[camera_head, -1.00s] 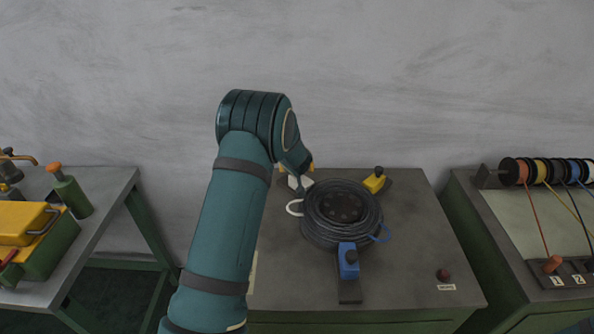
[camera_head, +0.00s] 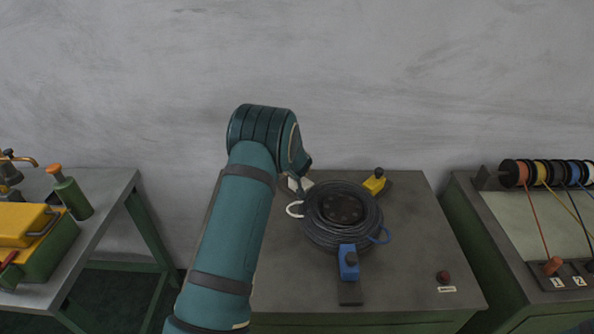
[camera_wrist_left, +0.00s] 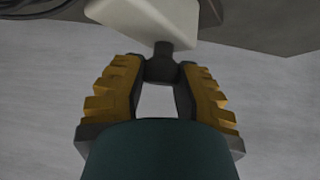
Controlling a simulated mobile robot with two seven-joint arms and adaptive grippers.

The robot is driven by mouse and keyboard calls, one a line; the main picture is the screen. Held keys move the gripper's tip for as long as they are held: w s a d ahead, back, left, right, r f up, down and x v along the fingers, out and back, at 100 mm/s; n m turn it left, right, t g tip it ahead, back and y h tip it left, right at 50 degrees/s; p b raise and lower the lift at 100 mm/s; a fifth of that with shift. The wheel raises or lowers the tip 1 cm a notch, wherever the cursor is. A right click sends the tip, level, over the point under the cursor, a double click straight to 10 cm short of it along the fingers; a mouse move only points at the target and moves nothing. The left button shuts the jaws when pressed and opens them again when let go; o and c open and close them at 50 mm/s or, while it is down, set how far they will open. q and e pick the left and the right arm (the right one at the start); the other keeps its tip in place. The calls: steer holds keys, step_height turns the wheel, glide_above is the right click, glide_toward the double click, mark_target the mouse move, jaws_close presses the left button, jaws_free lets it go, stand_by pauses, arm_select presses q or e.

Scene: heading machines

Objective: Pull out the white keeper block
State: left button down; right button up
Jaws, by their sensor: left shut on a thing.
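The white keeper block (camera_head: 300,184) is at the left rear of the round black coil stack (camera_head: 342,214) on the middle table. It shows large at the top of the left wrist view (camera_wrist_left: 150,20). My left gripper (camera_wrist_left: 162,68) has its yellow-padded fingers shut on the dark knob (camera_wrist_left: 164,66) that sticks out of the white block. In the head view my left wrist covers the fingers. The head view does not show whether the block is still seated. My right gripper is in neither view.
A yellow block (camera_head: 374,181) stands right of the coil stack and a blue block (camera_head: 348,262) in front of it. A red button (camera_head: 443,276) is at the table's right front. Side tables flank it, with a gap at left. A grey wall is behind.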

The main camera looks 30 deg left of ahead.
arm_select(q)
steer(key=shift+a, duration=0.3)
steer(key=a+p, duration=0.1)
steer(key=a, duration=0.1)
steer(key=w+a+p, duration=0.1)
steer(key=a, duration=0.1)
steer(key=shift+w+a, duration=0.1)
steer(key=shift+a, duration=0.25)
